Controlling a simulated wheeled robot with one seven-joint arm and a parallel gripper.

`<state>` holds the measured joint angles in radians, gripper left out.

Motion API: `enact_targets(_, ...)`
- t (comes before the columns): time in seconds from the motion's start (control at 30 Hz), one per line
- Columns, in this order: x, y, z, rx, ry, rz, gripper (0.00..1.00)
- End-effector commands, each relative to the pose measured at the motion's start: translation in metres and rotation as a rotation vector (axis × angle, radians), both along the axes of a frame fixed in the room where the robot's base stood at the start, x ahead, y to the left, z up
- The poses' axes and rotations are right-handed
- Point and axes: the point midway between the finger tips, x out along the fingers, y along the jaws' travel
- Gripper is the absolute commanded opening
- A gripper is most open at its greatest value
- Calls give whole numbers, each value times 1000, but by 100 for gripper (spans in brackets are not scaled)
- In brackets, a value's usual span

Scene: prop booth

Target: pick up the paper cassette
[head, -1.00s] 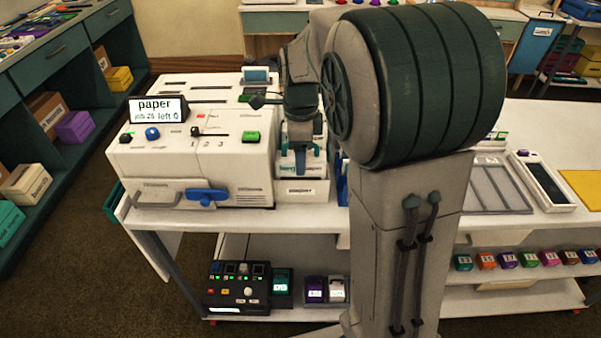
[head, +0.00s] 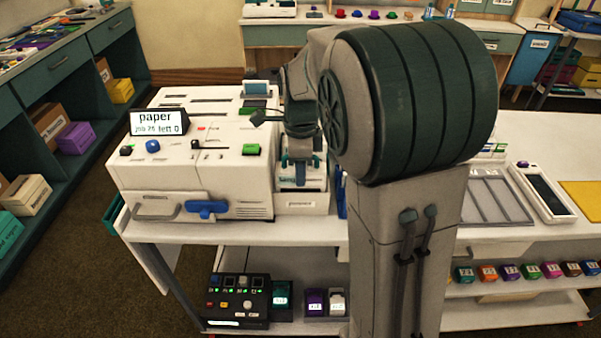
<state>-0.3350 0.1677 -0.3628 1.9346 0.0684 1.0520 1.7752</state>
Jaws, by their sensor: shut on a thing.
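The paper cassette (head: 291,184), a pale block with teal lettering, stands in a white holder marked "paper" (head: 301,204) at the right side of the white printer (head: 190,178). My gripper (head: 300,168) points down over the holder and is shut on the cassette's upper part. The fingertips are small in view, and my arm hides the area just to the right. I cannot tell whether the cassette is clear of the holder's floor.
A grey sectioned tray (head: 487,200) and a white handheld device (head: 541,192) lie on the bench to the right. A control box (head: 238,300) and small coloured blocks (head: 510,272) sit on the lower shelf. A dark shelf unit (head: 65,95) stands at the left.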

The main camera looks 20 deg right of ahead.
Motion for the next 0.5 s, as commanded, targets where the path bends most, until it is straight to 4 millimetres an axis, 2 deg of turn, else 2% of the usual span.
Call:
enact_targets(0.27, 1, 0, 37, 1, -8, 0, 0)
enact_targets(0.5, 1, 0, 87, 0, -7, 0, 0)
